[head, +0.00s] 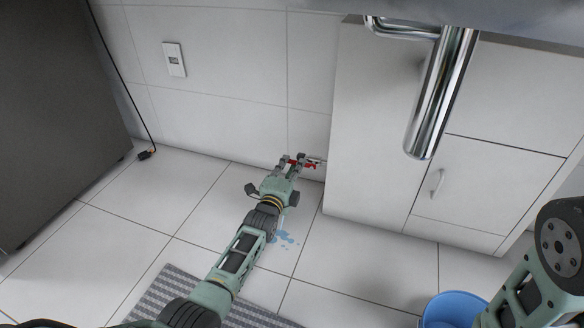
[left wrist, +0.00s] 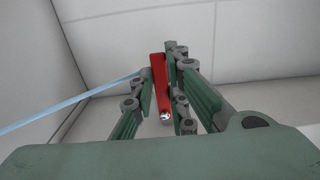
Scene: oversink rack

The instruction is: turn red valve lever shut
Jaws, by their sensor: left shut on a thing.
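The red valve lever (left wrist: 159,80) shows between the two fingers of my left gripper (left wrist: 162,85) in the left wrist view. In the head view the left gripper (head: 292,160) is low by the tiled wall, beside the white cabinet, shut on the red lever (head: 306,163). A short metal valve part (head: 315,161) shows to the right of the lever by the cabinet edge. The fingers hide part of the lever. A thin pale blue streak of water (left wrist: 70,101) runs at the left in the left wrist view. My right gripper is out of view.
A blue puddle (head: 284,237) lies on the floor under my left arm. The white cabinet (head: 375,130) stands right of the valve. A blue bucket (head: 452,308), a striped mat (head: 160,292), a dark appliance (head: 50,90) and a plug with cord (head: 146,155) are also around.

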